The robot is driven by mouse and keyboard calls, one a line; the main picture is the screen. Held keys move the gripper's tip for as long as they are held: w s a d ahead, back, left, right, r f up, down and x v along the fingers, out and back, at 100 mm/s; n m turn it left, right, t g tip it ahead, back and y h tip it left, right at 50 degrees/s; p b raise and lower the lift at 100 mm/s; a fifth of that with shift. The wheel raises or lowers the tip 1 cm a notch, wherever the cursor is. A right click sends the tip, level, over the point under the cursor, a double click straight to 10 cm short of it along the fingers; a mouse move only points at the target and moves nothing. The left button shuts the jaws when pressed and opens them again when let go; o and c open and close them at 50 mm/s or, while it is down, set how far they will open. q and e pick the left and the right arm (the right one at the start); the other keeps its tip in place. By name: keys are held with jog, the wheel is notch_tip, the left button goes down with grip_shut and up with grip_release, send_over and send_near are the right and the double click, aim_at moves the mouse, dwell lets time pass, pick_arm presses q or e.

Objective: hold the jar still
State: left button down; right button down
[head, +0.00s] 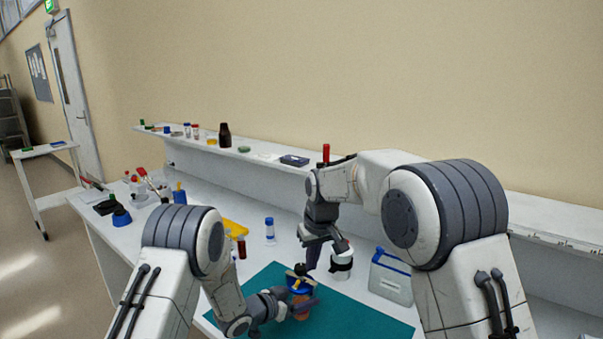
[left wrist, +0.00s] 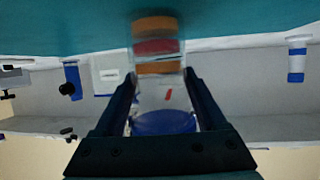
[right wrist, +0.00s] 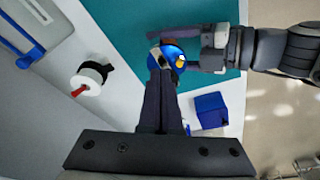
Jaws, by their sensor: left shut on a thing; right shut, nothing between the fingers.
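The jar is clear with orange and red layers and a blue lid. The blue lid (right wrist: 176,52) shows in the right wrist view with a small yellow piece on top. My right gripper (right wrist: 160,66) is shut and empty, its tips right at the lid; I cannot tell whether they touch.
A white container with a black band (head: 341,264) and a pale box with a blue handle (head: 391,278) stand right of the jar. A blue-capped vial (head: 270,230) and a brown vial (head: 241,248) stand behind left. A shelf (head: 262,157) runs along the wall.

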aim_at(301, 269)
jog(key=shift+s+x, duration=0.2)
jog(key=shift+x, duration=0.75)
jog(key=shift+w+a+f, duration=0.1)
jog(key=shift+w+a, duration=0.1)
jog(key=shift+w, duration=0.05)
jog(key=shift+s+a, duration=0.25)
jog(key=shift+a, duration=0.1)
dwell(0.4)
jog(key=shift+a, duration=0.1)
jog(key=shift+s+a, duration=0.15)
jog(key=shift+a, duration=0.4)
dwell(0.3)
